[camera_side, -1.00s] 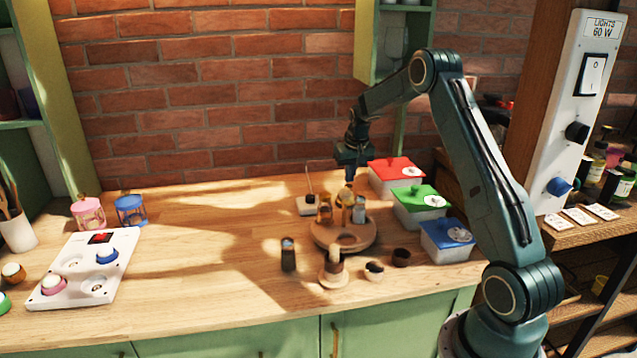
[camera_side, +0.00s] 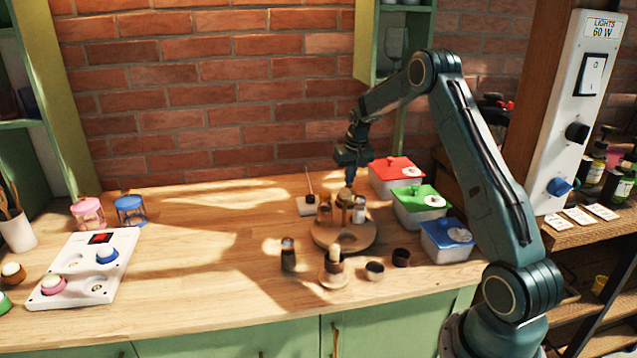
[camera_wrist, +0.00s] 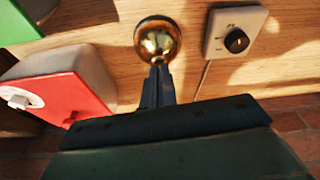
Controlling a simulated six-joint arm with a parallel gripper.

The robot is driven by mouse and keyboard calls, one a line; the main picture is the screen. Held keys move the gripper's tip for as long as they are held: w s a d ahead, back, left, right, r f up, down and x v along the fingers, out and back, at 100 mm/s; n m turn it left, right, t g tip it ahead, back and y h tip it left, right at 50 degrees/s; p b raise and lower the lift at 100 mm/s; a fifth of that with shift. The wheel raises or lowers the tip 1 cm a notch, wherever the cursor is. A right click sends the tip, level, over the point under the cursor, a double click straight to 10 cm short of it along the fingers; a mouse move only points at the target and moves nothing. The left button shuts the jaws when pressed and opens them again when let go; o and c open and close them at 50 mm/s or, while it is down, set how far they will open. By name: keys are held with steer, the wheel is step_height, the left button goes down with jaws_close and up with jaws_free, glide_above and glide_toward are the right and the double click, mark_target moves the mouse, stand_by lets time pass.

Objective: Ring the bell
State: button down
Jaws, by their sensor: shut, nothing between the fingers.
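The bell, a shiny brass dome (camera_wrist: 158,36), shows at the top of the wrist view, just past my fingertips. In the side view the brass bell (camera_side: 345,195) is a small patch behind the round wooden stand, partly hidden by bottles. My gripper (camera_side: 350,183) points down over it, and its fingers are together and empty. In the wrist view my gripper (camera_wrist: 158,70) overlaps the lower edge of the dome. I cannot tell whether the tips touch it. The bell's base is hidden.
The round wooden stand (camera_side: 345,243) with bottles is in front. Lidded boxes, red (camera_side: 397,168), green (camera_side: 421,198) and blue (camera_side: 447,232), stand to the right. A white box with a black knob (camera_wrist: 236,40) and a cord is close by.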

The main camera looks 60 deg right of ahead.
steer(key=shift+f, duration=0.65)
steer(key=shift+r, duration=0.2)
stand_by(0.4)
steer(key=shift+r, duration=0.7)
steer(key=shift+r, duration=0.1)
stand_by(0.5)
step_height(320, 180, up, 6)
steer(key=shift+f, duration=0.1)
stand_by(0.5)
